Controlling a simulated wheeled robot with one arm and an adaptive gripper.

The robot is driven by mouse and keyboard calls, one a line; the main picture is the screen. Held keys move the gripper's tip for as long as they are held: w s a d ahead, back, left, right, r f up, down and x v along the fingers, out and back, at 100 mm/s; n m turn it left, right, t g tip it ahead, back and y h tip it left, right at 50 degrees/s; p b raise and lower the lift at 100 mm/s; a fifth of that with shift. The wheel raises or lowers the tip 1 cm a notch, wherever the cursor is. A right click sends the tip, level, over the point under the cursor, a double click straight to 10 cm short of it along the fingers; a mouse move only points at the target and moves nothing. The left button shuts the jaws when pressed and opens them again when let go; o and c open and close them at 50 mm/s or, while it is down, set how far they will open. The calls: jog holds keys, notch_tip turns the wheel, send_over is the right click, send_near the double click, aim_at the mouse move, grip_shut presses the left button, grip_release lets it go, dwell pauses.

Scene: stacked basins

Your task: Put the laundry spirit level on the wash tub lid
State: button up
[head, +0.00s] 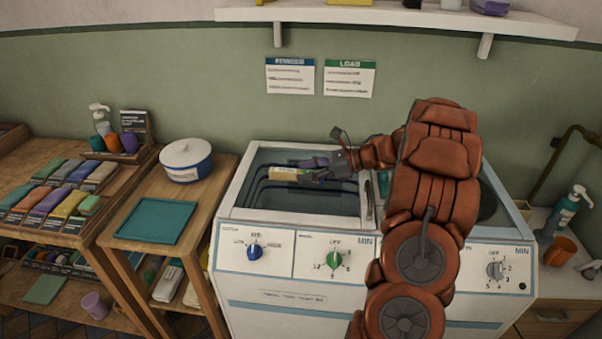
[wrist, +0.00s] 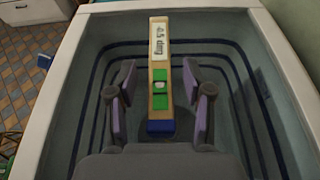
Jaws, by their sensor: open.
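The spirit level (wrist: 159,48) is a pale yellow bar with a white label, a green vial section and a blue end. In the wrist view it lies lengthwise over the dark clear wash tub lid (wrist: 100,50), and it seems to rest on it. In the head view the level (head: 290,173) shows over the left lid (head: 335,206), partly hidden by my gripper (head: 315,173). My gripper (wrist: 158,85) is open, with one purple-padded finger on each side of the level. A gap shows between each finger and the level.
The twin-tub machine has white rims and front knobs (head: 335,259). To the left, a wooden stand holds a white lidded pot (head: 186,160) and a teal tray (head: 155,222). A soap bottle (head: 572,205) and orange cup (head: 560,250) stand at right. A shelf (head: 400,16) hangs above.

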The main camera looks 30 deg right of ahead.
jog(key=b+v, duration=0.2)
jog(key=v, duration=0.8)
jog(key=w+r+m+t+h, duration=0.5)
jog(key=w+r+m+h, duration=1)
jog(key=m, duration=0.7)
jog(key=s+a+f+m+g+y, duration=0.1)
jog(key=s+a+f+m+g, duration=0.4)
jog(key=s, duration=1)
jog(key=s+a+f+m+g+y, duration=0.2)
jog(key=s+a+f+m+g, duration=0.4)
jog(key=s+a+m, duration=0.5)
jog(key=s+a+f+m+g+y, duration=0.1)
jog(key=s+a+f+m+g, duration=0.4)
jog(key=s+a, duration=1.1)
jog(key=s+f+m, duration=0.2)
jog(key=s+f, duration=0.1)
jog(key=shift+s+m, duration=0.2)
jog(key=shift+m, duration=0.2)
